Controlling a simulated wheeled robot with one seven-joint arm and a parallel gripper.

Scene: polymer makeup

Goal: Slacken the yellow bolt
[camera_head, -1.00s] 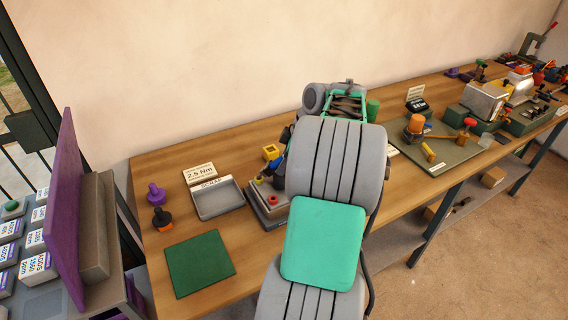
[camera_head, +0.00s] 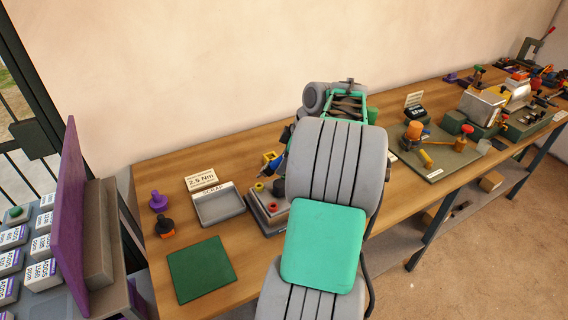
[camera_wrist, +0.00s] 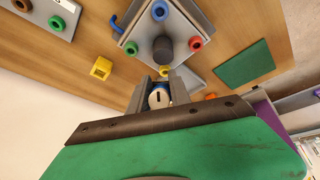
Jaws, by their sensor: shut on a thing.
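The yellow bolt (camera_wrist: 163,71) shows in the wrist view as a small yellow ring at the near edge of a grey plate (camera_wrist: 180,22). It lies just beyond the tips of my gripper (camera_wrist: 163,80). My gripper is shut on a blue and white object (camera_wrist: 159,98) with a dark mark on its round face. I cannot tell whether that object touches the bolt. In the head view the yellow bolt (camera_head: 259,187) is on the grey fixture (camera_head: 268,222); my arm hides part of the fixture and my gripper.
Red (camera_wrist: 196,42), green (camera_wrist: 131,47) and blue (camera_wrist: 160,10) rings and a dark cylinder (camera_wrist: 166,50) are on the same plate. A yellow block (camera_wrist: 101,67) stands nearby. A grey tray (camera_head: 219,207) and green mat (camera_head: 201,270) lie left of the fixture.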

